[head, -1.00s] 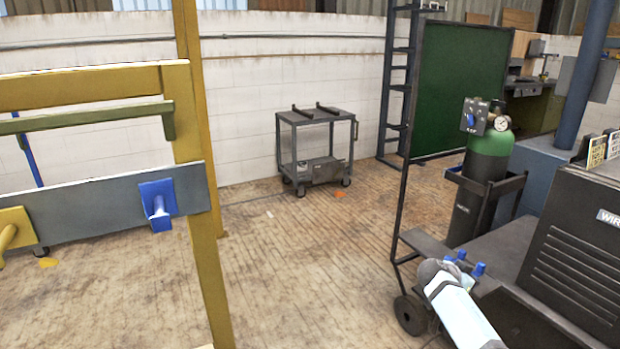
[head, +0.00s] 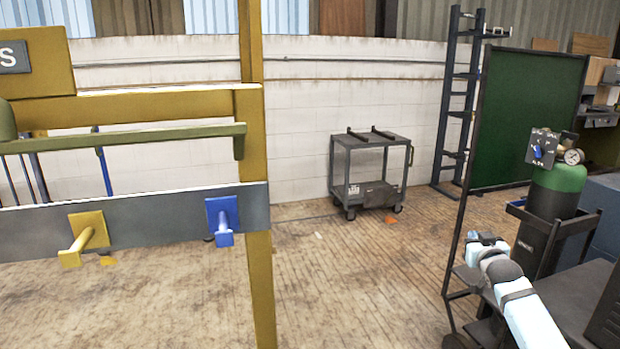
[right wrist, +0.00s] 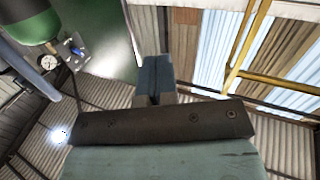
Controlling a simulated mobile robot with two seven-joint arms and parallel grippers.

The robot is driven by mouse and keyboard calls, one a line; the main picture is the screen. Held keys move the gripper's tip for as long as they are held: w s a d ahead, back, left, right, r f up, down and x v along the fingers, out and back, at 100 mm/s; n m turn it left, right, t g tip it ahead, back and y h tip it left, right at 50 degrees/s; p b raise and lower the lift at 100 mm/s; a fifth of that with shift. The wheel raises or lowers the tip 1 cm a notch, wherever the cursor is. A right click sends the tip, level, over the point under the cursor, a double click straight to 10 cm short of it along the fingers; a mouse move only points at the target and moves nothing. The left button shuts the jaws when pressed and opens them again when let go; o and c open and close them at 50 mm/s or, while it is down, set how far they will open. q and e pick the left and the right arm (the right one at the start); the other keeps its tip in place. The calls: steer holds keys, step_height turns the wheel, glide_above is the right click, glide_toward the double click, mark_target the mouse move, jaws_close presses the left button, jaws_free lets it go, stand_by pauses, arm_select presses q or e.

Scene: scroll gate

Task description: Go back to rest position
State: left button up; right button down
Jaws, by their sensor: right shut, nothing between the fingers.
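My right gripper (head: 482,240) is at the lower right of the head view, at the end of my pale right arm. Its blue-grey fingers also show in the right wrist view (right wrist: 154,80), closed together with nothing between them. It appears in front of the cart with the green gas cylinder (head: 553,200); I cannot tell the gap between them. My left gripper is not in view. A yellow frame (head: 258,200) with a grey rail (head: 150,207) stands at the left. The rail carries a yellow peg (head: 88,235) and a blue peg (head: 222,215), both empty.
A dark cylinder cart (head: 470,265) stands close to my right arm. A green screen (head: 525,120) and a ladder rack (head: 460,100) stand behind it. A grey trolley (head: 370,170) is by the white wall. The wooden floor (head: 350,270) in the middle is clear.

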steer(key=s+a+f+n+y+b, duration=0.15)
steer(key=s+a+f+y, duration=0.25)
steer(key=s+a, duration=0.65)
steer(key=s+a+f+n+y, duration=0.3)
steer(key=s+a+f, duration=0.2)
steer(key=s+a, duration=0.5)
steer(key=s+a+y+b, duration=0.1)
steer(key=s+a+y, duration=0.2)
steer(key=s+a, duration=0.8)
steer(key=s+a+r+m+y, duration=0.1)
steer(key=s+r, duration=0.2)
steer(key=s, duration=0.4)
steer(key=s+r, duration=0.4)
steer(key=s, duration=0.3)
arm_select(q)
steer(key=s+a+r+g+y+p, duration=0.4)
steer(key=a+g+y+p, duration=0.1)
steer(key=p, duration=3.2)
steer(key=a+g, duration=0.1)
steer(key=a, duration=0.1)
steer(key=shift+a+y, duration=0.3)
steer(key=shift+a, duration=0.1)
arm_select(e)
steer(key=s+d+r+g+h, duration=0.4)
steer(key=d+r+g+h, duration=0.1)
steer(key=d+g, duration=0.1)
steer(key=shift+d+r+h, duration=0.15)
steer(key=shift+d+h, duration=0.15)
steer(key=shift+d, duration=0.5)
